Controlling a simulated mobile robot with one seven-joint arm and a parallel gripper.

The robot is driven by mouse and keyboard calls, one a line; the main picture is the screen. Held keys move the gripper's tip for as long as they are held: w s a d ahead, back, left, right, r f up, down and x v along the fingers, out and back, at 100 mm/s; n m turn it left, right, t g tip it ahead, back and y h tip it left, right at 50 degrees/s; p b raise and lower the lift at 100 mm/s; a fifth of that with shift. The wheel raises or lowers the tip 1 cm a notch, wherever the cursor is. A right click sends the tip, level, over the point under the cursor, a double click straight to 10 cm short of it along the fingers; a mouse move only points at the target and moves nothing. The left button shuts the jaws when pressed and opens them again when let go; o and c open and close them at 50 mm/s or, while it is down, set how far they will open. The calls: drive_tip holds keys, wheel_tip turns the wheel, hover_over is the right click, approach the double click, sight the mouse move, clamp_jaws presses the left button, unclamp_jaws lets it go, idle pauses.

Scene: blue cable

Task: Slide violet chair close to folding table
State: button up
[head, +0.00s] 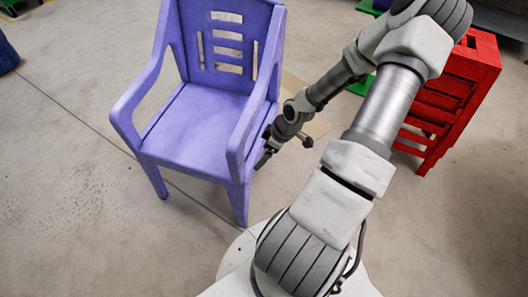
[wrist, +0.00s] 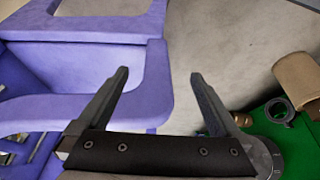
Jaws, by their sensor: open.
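The violet chair (head: 205,125) stands upright on the floor left of centre in the head view, its seat and slatted backrest showing. In the wrist view, its violet frame (wrist: 90,60) fills the left side. My gripper (head: 262,160) is beside the chair's right armrest and front leg in the head view. In the wrist view, my gripper (wrist: 160,76) has its two fingers wide apart, and a violet chair edge shows between them. Whether the fingers touch it I cannot tell. I cannot make out a folding table in either view.
A red slatted object (head: 455,100) stands at the right in the head view. A green surface (wrist: 285,125) with a tan object (wrist: 298,75) shows at the right of the wrist view. A dark blue object (head: 6,55) is at the far left. Floor left of the chair is clear.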

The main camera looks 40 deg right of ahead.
sight(245, 177)
drive_tip(key=b+x, duration=0.8)
drive_tip(key=x, duration=0.9)
drive_tip(key=shift+a+f, duration=0.1)
drive_tip(key=shift+f, duration=0.1)
clamp_jaws()
